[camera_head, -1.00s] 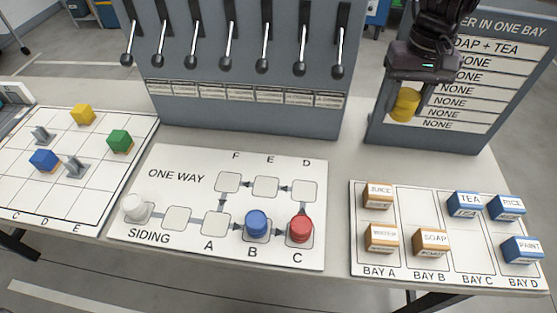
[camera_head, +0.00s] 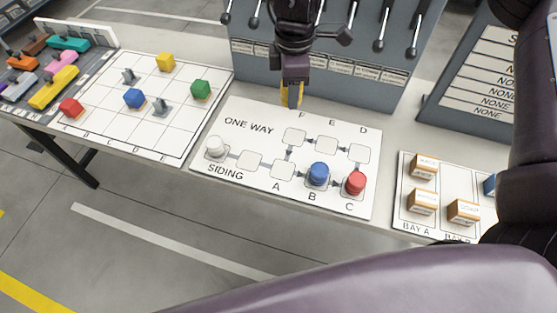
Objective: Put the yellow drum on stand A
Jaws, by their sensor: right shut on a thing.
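The yellow drum (camera_head: 291,95) is held by my right gripper (camera_head: 293,88), which is shut on it above the back edge of the white ONE WAY board (camera_head: 230,122), near the letter F. The gripper hides part of the drum. Stand A (camera_head: 282,169) is an empty pale square pad on the board, nearer than the drum. A blue drum (camera_head: 318,173) is on stand B and a red drum (camera_head: 355,183) is on stand C. My left gripper is not in view.
Pads D (camera_head: 359,154), E (camera_head: 326,145) and F (camera_head: 294,137) are empty. A grey lever panel (camera_head: 365,85) stands behind the board. A gridded board (camera_head: 185,139) with coloured cubes is left; a bay board (camera_head: 405,187) with boxes is right.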

